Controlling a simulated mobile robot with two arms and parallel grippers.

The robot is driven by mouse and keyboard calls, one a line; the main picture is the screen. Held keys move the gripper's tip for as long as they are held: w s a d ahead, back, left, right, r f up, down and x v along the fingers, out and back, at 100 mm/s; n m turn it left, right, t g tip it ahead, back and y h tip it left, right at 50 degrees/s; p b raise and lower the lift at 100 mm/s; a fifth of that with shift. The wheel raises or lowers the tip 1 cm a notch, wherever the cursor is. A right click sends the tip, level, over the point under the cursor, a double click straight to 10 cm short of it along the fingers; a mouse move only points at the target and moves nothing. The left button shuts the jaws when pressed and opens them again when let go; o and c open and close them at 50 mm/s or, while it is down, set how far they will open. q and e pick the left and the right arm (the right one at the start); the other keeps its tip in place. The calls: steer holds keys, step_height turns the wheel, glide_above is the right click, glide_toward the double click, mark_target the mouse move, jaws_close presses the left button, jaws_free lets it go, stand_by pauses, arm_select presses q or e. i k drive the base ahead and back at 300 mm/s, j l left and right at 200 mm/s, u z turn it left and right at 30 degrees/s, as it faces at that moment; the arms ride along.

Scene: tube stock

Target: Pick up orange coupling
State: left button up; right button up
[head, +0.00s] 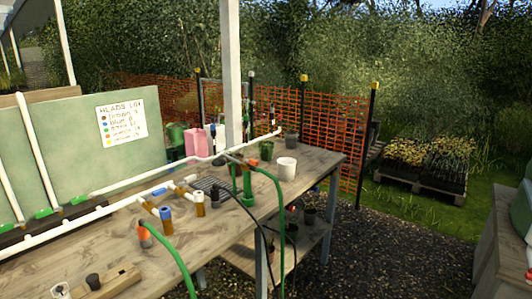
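An orange coupling-like piece (144,227) stands near the front edge of the wooden bench, just left of the blue-topped fitting. A grey part shows beneath it, and a green hose (182,262) curves from it down over the bench's edge. It is small in the head view, so I cannot tell exactly how it joins the hose. Neither of my grippers is in view.
The wooden bench (110,252) carries white pipes (95,216), a blue-topped fitting (166,222), a grey-topped fitting (199,204), a wooden block with a dark plug (106,284), a white pot (286,167) and a green pot (266,150). Gravel (390,245) lies open to the right.

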mark_target(144, 234)
steer(key=u, duration=0.45)
steer(key=i+l+u, duration=0.3)
steer(key=u, duration=0.2)
steer(key=i+l+u, duration=0.2)
steer(key=l+u, duration=0.3)
steer(key=i+j, duration=0.05)
steer(key=j, duration=0.05)
